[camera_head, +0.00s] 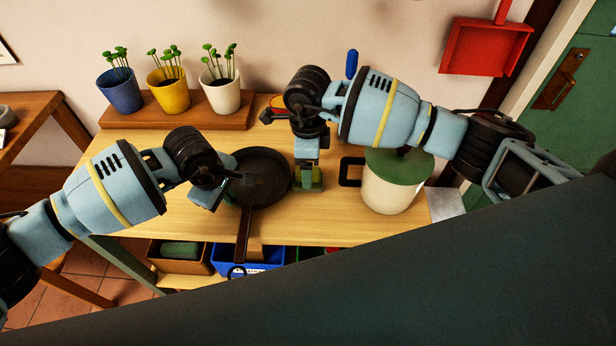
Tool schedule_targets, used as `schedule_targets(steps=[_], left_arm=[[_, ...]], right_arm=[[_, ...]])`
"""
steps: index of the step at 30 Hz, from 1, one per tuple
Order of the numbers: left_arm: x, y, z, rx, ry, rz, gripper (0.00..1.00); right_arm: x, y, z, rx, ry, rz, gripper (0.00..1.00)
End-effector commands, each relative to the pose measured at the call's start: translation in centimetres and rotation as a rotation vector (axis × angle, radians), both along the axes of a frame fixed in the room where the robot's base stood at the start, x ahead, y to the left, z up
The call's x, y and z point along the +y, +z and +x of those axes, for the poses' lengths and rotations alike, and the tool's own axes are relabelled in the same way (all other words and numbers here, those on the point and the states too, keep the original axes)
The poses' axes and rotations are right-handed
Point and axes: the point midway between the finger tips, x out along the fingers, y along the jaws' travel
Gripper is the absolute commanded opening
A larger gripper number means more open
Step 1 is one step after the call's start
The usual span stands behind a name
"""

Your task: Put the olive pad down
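An olive-green piece, seemingly the olive pad (310,184), shows at the tip of my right gripper (309,170), which points down over the table just right of the black pan (268,188). The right gripper appears shut on it. Its fingers partly hide the pad, and whether the pad touches the tabletop is unclear. My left gripper (238,180) is at the left part of the pan. Its dark fingers blend with the dark pan, so its opening cannot be made out.
A cream pot with a green lid (390,190) stands right of the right gripper. Three potted seedlings stand on a wooden riser (180,119) at the back left. Below the table's front edge are a blue bin (245,262) and a brown box (170,262). Bare tabletop (190,222) shows at front left.

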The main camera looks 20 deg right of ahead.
Motion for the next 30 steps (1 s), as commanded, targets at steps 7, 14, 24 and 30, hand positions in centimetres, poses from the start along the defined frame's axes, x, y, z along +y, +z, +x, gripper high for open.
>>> schedule_targets(steps=[7,14,24,30], left_arm=[[0.0,0.1,0.0,-0.002,0.0,-0.001,0.0],[0.0,0.1,0.0,-0.002,0.0,-0.001,0.0],[0.0,0.1,0.0,-0.002,0.0,-0.001,0.0],[0.0,0.1,0.0,-0.002,0.0,-0.001,0.0]], right_arm=[[-0.1,-1.5,0.0,0.003,0.0,-0.001,0.75],[-0.1,-4.6,0.1,0.002,0.0,0.0,0.75],[-0.1,-5.2,0.2,0.0,0.0,-0.001,0.69],[-0.1,-5.2,0.2,0.0,0.0,-0.001,0.43]])
